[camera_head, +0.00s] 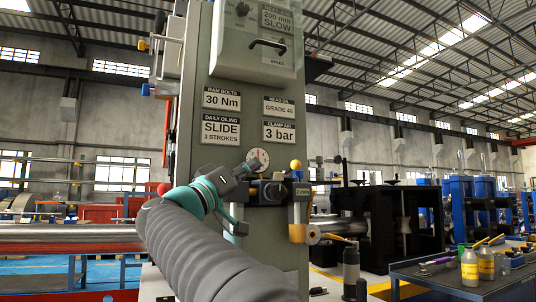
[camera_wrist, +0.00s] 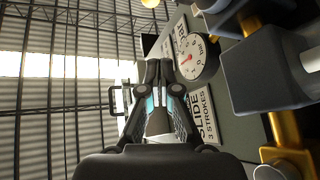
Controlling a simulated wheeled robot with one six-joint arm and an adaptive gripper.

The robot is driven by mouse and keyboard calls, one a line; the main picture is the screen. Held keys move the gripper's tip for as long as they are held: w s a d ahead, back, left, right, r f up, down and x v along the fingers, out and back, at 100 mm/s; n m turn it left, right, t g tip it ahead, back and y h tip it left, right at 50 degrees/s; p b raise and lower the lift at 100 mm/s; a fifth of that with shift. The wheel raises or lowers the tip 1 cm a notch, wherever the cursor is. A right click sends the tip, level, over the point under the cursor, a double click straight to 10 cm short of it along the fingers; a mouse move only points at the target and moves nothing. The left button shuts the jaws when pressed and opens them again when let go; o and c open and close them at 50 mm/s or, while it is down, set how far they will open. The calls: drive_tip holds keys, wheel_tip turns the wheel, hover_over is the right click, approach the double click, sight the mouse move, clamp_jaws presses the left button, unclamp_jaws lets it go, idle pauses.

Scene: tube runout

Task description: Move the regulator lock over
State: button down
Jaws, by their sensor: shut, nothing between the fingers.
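The air regulator unit is a dark block (camera_head: 268,193) on the green-grey machine column, with a round white pressure gauge (camera_head: 258,160) above it. I cannot tell which part is the regulator lock. A yellow knob (camera_head: 296,164) tops the unit's right end, and an amber bowl (camera_head: 297,215) hangs there. My gripper (camera_head: 246,168) is at the gauge's left side, partly covering the unit. In the wrist view my gripper (camera_wrist: 158,72) is shut and empty, just left of the gauge (camera_wrist: 190,58). The dark regulator body (camera_wrist: 265,82) is at right; contact cannot be judged.
The machine column (camera_head: 232,130) rises behind the unit, bearing label plates and a control box (camera_head: 258,35) above. A bench (camera_head: 455,280) with bottles stands at lower right.

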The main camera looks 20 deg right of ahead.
sight(291, 169)
drive_tip(key=w+d+r+m+g+p, duration=0.1)
drive_tip(key=w+d+r+g, duration=0.1)
drive_tip(key=d, duration=0.7)
drive_tip(key=shift+w+d+r+g, duration=0.2)
drive_tip(key=shift+r+g, duration=0.25)
drive_tip(key=shift+g, duration=0.45)
drive_tip(key=shift+s, duration=0.1)
